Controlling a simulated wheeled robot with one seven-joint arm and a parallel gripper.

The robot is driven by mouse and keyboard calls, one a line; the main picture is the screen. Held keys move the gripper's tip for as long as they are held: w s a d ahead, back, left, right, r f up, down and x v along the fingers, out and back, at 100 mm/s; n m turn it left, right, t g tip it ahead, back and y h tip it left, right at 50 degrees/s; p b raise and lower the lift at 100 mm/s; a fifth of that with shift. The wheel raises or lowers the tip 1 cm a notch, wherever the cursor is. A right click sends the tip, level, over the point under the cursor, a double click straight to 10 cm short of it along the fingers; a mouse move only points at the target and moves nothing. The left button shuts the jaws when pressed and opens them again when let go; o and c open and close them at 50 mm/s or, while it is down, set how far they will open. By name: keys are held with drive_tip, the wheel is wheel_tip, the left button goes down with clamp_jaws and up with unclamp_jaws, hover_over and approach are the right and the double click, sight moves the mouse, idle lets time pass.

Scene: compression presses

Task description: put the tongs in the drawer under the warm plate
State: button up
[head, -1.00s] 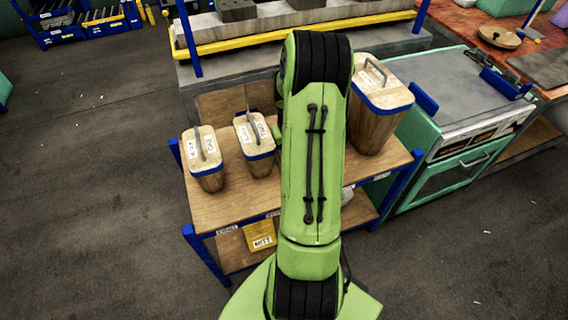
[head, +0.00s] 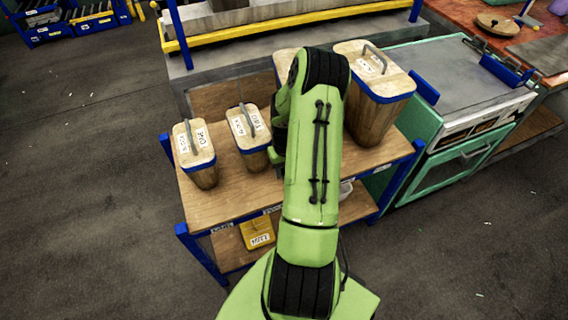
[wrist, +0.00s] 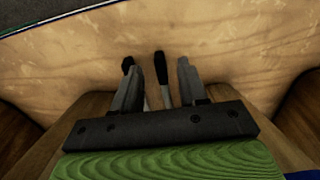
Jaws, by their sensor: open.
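In the wrist view, my gripper (wrist: 158,88) is open, its two grey fingers pointing at a pale wooden surface. What look like the tongs (wrist: 159,68), two thin metal arms with black tips, lie on the wood. One black tip shows between the fingers and the other beside the left finger, which partly covers it. I cannot tell how close the fingers are to the tongs. In the head view my arm hides the tongs. The warm plate (head: 445,75) is the grey-topped green unit at the right, with a closed-looking green drawer (head: 455,172) and handle in its front.
Lidded wooden bins stand on the blue-framed wooden bench (head: 235,200): two small ones (head: 197,160) at the left and a large one (head: 375,100) at the right, close to my arm. A yellow box (head: 257,233) is on the lower shelf. The floor in front is clear.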

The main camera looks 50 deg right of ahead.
drive_tip(key=shift+f, duration=0.95)
drive_tip(key=shift+r, duration=0.1)
clamp_jaws()
drive_tip(key=shift+r, duration=0.1)
